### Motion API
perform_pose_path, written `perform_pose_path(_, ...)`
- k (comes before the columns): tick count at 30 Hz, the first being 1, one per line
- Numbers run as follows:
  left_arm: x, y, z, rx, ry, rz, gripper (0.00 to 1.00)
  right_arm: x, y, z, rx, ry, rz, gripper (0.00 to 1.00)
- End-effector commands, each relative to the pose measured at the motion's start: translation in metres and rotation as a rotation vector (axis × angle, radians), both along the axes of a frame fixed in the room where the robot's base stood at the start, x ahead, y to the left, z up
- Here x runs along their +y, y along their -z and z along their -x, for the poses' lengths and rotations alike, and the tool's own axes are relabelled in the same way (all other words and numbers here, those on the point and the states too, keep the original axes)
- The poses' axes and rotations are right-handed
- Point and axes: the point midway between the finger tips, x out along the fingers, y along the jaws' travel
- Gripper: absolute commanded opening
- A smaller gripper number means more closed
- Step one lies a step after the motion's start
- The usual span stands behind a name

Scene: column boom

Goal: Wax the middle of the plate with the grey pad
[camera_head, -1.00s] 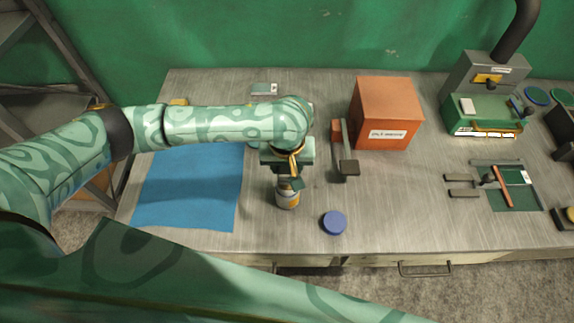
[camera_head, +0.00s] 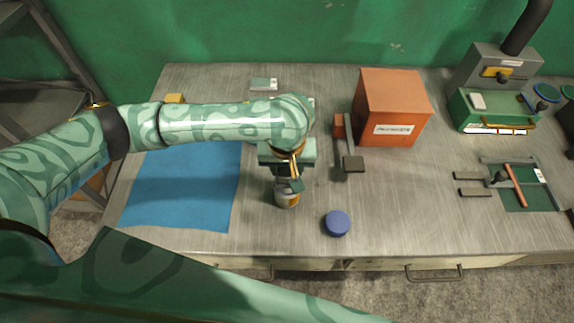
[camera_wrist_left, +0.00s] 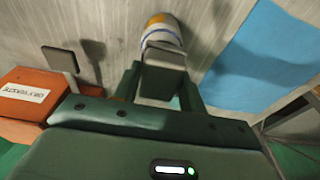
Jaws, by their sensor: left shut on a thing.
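My left gripper (camera_head: 290,178) points down over the middle of the table. It is shut on a grey block, which looks like the grey pad (camera_wrist_left: 163,58), between its fingers in the left wrist view. Right by the pad is an open-looking round tin (camera_head: 287,198) with white and orange bands; it also shows in the left wrist view (camera_wrist_left: 163,27). I cannot tell whether the pad touches the tin. A blue sheet (camera_head: 185,190) lies flat to the left. I cannot make out which thing is the plate. My right gripper is out of view.
A blue round lid (camera_head: 337,223) lies right of the tin. An upright holder with a dark square end (camera_head: 353,164) stands beside an orange box (camera_head: 392,108). A green machine (camera_head: 492,110) and a green board (camera_head: 528,190) are at the right. The table's front is mostly clear.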

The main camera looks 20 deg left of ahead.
Motion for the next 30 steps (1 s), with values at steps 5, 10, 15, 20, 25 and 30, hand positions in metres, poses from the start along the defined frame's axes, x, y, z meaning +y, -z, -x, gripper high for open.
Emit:
perform_pose_path(5, 0.0001, 0.0001, 0.0, 0.0, 0.0, 0.0, 0.23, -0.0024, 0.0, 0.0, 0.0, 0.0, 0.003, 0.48)
perform_pose_path(10, 0.0, 0.0007, 0.0, 0.0, 0.0, 0.0, 0.23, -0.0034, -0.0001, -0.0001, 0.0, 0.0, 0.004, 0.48)
perform_pose_path(15, 0.0, 0.0025, 0.0, 0.0, 0.0, 0.0, 0.23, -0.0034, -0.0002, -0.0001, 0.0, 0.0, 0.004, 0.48)
perform_pose_path(20, 0.0001, 0.0044, -0.0002, 0.0, -0.001, -0.001, 0.23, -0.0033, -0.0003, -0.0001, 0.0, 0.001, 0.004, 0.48)
perform_pose_path(25, 0.0001, 0.0064, -0.0002, 0.0, -0.001, -0.001, 0.23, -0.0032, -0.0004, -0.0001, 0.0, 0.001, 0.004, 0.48)
perform_pose_path(30, -0.0001, 0.0085, 0.0, 0.001, 0.0, 0.0, 0.23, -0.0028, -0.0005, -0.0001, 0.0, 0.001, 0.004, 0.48)
